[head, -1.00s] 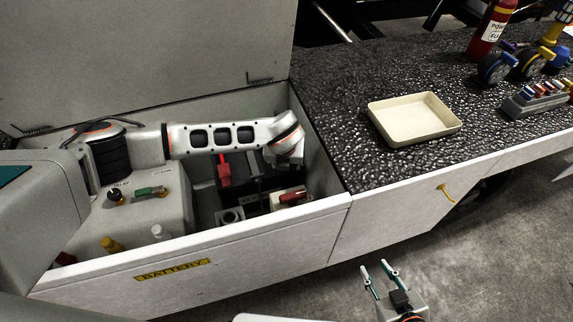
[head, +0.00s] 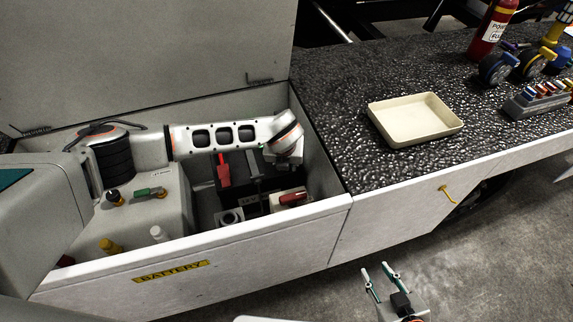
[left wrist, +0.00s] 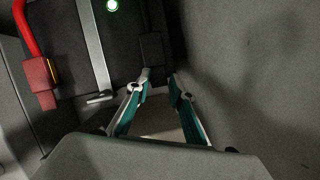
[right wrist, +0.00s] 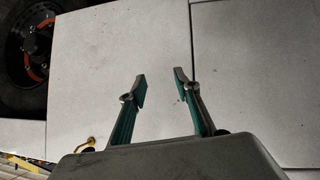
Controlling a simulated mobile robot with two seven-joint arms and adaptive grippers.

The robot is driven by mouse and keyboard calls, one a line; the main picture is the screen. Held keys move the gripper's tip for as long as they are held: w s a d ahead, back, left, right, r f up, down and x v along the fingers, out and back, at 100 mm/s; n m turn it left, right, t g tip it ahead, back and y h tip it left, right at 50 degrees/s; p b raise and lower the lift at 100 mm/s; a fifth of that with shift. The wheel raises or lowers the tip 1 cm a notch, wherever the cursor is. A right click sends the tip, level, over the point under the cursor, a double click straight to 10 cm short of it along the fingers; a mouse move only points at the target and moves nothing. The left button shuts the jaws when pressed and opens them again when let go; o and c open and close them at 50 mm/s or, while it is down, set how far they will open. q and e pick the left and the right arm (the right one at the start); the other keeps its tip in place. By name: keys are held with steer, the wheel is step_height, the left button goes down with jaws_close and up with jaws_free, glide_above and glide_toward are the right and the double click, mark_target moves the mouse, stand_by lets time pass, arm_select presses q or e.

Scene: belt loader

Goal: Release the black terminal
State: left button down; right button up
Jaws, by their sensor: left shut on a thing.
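The black terminal (left wrist: 151,48) is a dark block on a black cable, just beyond my left fingertips in the left wrist view. My left gripper (left wrist: 159,78) is down in the battery compartment, its fingers close together and shut on the terminal; the exact contact is dark and hard to see. In the head view my left wrist hides the gripper and the terminal. The battery (left wrist: 70,40) lies beside it, with a metal strap and a small green light. My right gripper (head: 380,275) is open and empty, outside in front of the cabinet; it also shows in the right wrist view (right wrist: 160,82).
A red terminal (head: 223,172) on a red cable also shows in the left wrist view (left wrist: 40,84). The compartment's front wall (head: 230,250) and raised lid (head: 150,60) bound the space. A red-handled switch (head: 293,198) sits front right. A cream tray (head: 415,135) stands on the dark top.

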arm_select(q)
steer(key=shift+w+a+r+g, duration=0.2)
steer(key=shift+r+g, duration=0.15)
steer(key=shift+g, duration=0.15)
steer(key=shift+w+a+r+g+h, duration=0.1)
steer(key=shift+w+r+g+h, duration=0.25)
steer(key=shift+g, duration=0.25)
steer(key=g+b, duration=0.1)
steer(key=w+g+h+b, duration=0.1)
steer(key=b, duration=0.1)
steer(key=shift+a+r+g, duration=0.25)
steer(key=shift+r+g, duration=0.05)
steer(key=shift+r, duration=0.1)
steer(key=shift+w+r+b, duration=0.1)
steer(key=shift+r+b, duration=0.05)
steer(key=shift+b, duration=0.25)
steer(key=shift+w+a+r+n+g+h+b, duration=0.2)
steer(key=shift+r+n+g+h+b, duration=0.15)
steer(key=shift+g+b, duration=0.3)
steer(key=shift+w+r, duration=0.1)
steer(key=shift+r, duration=0.1)
arm_select(e)
steer(key=shift+w+a+f, duration=0.1)
steer(key=shift+w+f, duration=0.1)
steer(key=shift+f, duration=0.25)
steer(key=shift+w+a+f, duration=0.1)
steer(key=shift+w+f, duration=0.05)
steer(key=shift+f, duration=0.25)
